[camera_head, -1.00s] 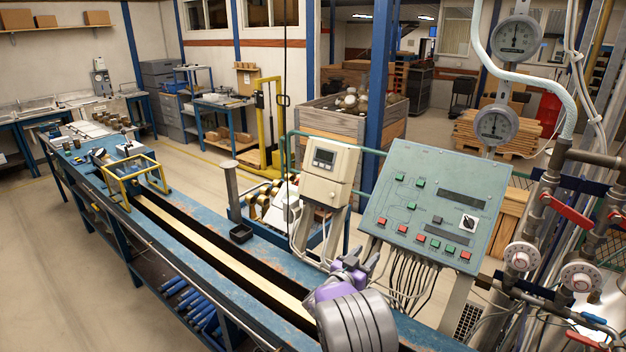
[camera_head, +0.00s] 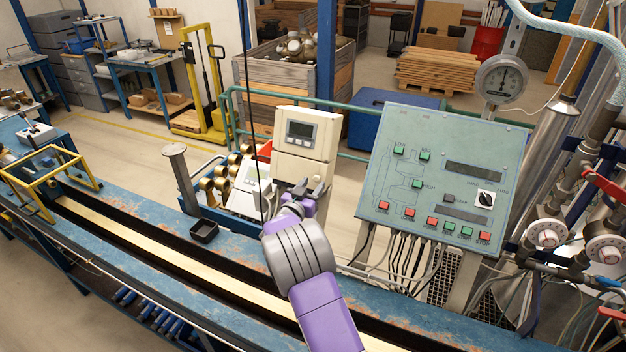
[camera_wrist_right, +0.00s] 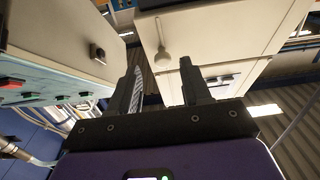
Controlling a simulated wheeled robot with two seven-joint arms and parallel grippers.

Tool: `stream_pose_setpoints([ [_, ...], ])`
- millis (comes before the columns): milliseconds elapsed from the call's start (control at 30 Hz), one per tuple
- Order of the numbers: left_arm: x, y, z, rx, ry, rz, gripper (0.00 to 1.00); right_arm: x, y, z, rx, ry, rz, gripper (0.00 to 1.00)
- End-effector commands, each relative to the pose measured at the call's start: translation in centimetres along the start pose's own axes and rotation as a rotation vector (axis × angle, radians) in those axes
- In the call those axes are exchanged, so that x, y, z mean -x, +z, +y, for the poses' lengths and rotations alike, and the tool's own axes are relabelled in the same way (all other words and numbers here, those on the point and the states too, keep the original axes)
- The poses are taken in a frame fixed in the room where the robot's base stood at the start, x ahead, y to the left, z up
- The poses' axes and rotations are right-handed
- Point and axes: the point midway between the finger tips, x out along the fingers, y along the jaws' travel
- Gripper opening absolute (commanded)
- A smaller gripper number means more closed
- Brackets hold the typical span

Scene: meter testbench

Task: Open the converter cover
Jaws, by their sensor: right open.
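The converter is a beige box (camera_head: 308,130) with a small dark display on its upper part, standing behind the bench. Its lower part (camera_head: 290,169), below a seam, is partly hidden by my right gripper (camera_head: 309,190). The right gripper is open and empty, its two dark fingers pointing up at the lower front of the box. In the right wrist view the fingers (camera_wrist_right: 161,78) are spread in front of the pale box (camera_wrist_right: 222,35). A small round-ended piece (camera_wrist_right: 163,57) shows on the box between the fingers. I cannot tell whether they touch the box. My left gripper is out of view.
A green control panel (camera_head: 435,165) with buttons stands close to the right of the converter, with cables below it. A metal post (camera_head: 180,175) and a small black tray (camera_head: 204,231) are to the left on the blue bench. Pipes and valves (camera_head: 545,233) are at far right.

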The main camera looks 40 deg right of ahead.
Motion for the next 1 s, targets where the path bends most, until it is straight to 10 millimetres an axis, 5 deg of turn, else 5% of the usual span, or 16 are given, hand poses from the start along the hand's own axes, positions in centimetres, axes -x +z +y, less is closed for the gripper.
stream_pose_setpoints([
  [200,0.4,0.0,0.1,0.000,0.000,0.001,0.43,-2.4,0.0,0.0,0.001,0.000,0.000,0.48],
  [533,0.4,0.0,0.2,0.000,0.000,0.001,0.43,-2.8,0.0,0.0,0.000,-0.001,-0.001,0.48],
  [867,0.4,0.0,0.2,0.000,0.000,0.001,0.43,-2.7,0.0,0.0,0.000,-0.001,-0.001,0.00],
  [1000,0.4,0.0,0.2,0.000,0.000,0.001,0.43,-2.7,0.0,0.0,0.000,-0.001,-0.001,0.00],
])
